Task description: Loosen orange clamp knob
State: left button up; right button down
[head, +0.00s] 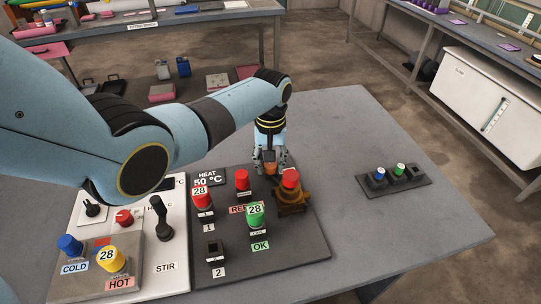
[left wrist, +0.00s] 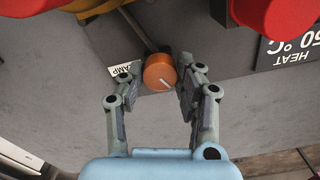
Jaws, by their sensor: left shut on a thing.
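The orange clamp knob (left wrist: 159,74) is a round cap with a white pointer line, in the middle of the left wrist view. In the head view the knob (head: 270,168) shows small at the back of the dark panel, partly hidden by the fingers. My left gripper (head: 271,157) points down over it. In the left wrist view my left gripper (left wrist: 160,82) has one finger on each side of the knob and is shut on it. A label ending in "AMP" (left wrist: 121,69) lies beside the knob. My right gripper is not in view.
A red button on a brown base (head: 290,190) stands close to the right of the knob. Red (head: 242,180) and green (head: 256,216) buttons stand in front. A small switch box (head: 394,179) lies on the right. The grey table between is clear.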

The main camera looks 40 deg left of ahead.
aim_at(270, 164)
pick_arm(q)
jog(key=n+p, duration=0.1)
jog(key=n, duration=0.3)
jog(key=shift+n, duration=0.3)
jog(key=n, duration=0.4)
jog(key=shift+n, duration=0.3)
jog(key=n, duration=0.4)
jog(key=shift+n, duration=0.3)
jog(key=shift+a+n, duration=0.1)
jog(key=shift+n, duration=2.2)
jog(key=o, duration=1.1)
jog(key=shift+o, duration=0.2)
notch_tip(270, 164, up, 12)
